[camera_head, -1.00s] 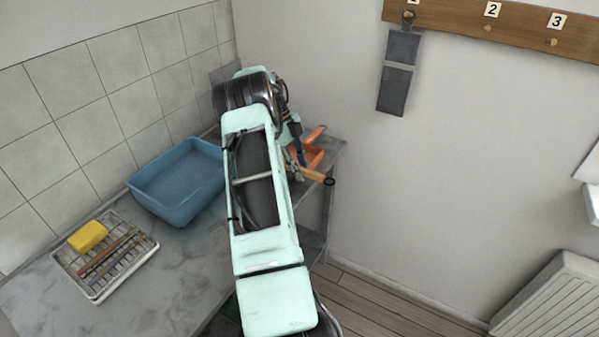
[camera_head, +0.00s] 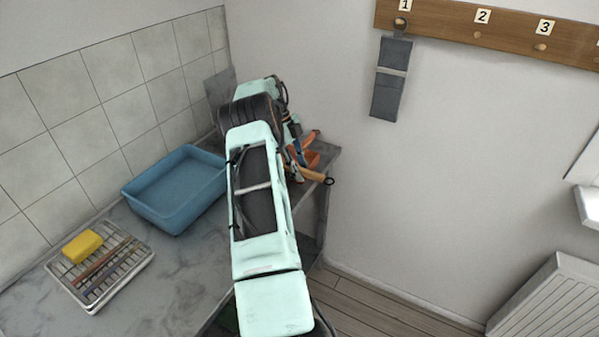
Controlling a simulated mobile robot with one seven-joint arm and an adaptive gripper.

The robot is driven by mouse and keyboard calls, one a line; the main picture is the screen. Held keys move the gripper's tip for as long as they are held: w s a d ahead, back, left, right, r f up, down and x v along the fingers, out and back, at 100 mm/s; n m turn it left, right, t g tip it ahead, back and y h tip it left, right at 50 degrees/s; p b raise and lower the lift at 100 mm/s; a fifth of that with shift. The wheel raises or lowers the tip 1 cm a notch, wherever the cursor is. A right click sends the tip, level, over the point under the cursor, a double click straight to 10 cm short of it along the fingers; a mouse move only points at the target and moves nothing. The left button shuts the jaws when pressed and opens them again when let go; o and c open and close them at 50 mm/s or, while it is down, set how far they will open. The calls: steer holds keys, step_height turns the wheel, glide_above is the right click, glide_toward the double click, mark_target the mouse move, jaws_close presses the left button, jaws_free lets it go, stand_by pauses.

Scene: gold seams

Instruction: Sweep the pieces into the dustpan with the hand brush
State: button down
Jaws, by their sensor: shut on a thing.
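The orange dustpan (camera_head: 313,158) lies at the far right end of the grey counter, partly hidden behind my arm and gripper. The hand brush (camera_head: 314,175) shows only its tan wooden handle, with a dark hanging loop at its right end; its bristles are hidden. My gripper (camera_head: 298,162) is mostly hidden by my own arm. It is shut on the brush, close in front of the dustpan. The pieces cannot be made out in this view.
A blue basin (camera_head: 133,195) stands on the counter (camera_head: 165,272) left of my arm. A white rack (camera_head: 136,268) with a yellow sponge (camera_head: 83,246) and thin sticks sits nearer. A wall is close behind the counter's far end. A grey strip hangs from peg 1.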

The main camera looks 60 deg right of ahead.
steer(key=shift+d+r, duration=0.2)
steer(key=shift+d, duration=0.05)
steer(key=shift+d+r+p, duration=0.1)
steer(key=shift+r+p, duration=0.2)
steer(key=shift+r, duration=0.1)
steer(key=shift+w+r+p, duration=0.1)
steer(key=shift+r+p, duration=1.05)
steer(key=shift+r, duration=1)
